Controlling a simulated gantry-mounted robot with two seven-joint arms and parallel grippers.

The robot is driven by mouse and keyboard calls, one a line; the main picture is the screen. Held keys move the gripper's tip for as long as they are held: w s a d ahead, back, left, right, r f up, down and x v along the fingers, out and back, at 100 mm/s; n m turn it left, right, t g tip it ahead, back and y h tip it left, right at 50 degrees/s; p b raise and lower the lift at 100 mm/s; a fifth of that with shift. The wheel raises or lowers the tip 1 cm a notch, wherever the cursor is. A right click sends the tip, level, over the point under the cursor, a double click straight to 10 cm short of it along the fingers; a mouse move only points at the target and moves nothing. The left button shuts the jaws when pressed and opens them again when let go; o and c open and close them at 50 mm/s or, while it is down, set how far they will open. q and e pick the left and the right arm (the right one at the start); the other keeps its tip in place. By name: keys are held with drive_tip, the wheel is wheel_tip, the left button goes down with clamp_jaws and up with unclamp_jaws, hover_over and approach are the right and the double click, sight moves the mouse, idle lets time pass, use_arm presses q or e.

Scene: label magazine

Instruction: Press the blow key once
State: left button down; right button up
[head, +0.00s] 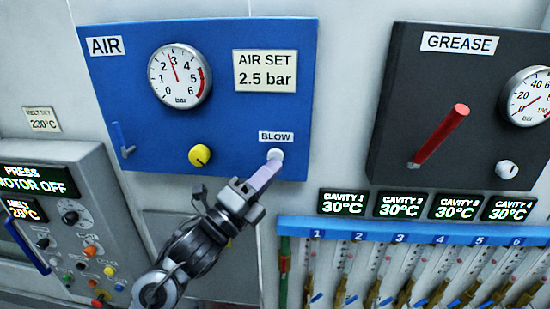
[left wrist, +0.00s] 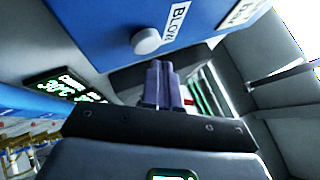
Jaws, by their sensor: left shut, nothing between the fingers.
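The blow key is a round white button (head: 275,154) under a BLOW label (head: 276,136), at the lower right of the blue AIR panel (head: 230,125). My left gripper (head: 270,168) is shut and empty. In the head view its purple-grey fingertips overlap the lower edge of the key. In the left wrist view the key (left wrist: 146,41) stands out from the panel, above and left of the shut fingertips (left wrist: 160,66), with a small gap in the picture. I cannot tell the gap in depth. My right gripper is not in view.
The AIR panel also carries a gauge (head: 180,75), a yellow knob (head: 199,155) and a blue lever (head: 123,140). A dark GREASE panel (head: 400,125) with a red lever (head: 441,135) stands to the right. A blue rail (head: 400,231) with several flow tubes runs below.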

use_arm(q)
drive_tip(key=shift+w, duration=0.15)
drive_tip(key=shift+w, duration=0.3)
drive_tip(key=shift+w+d+b, duration=0.1)
drive_tip(key=shift+w+b, duration=0.2)
drive_tip(key=shift+w, duration=0.1)
idle(0.7)
idle(0.4)
drive_tip(key=shift+s, duration=0.85)
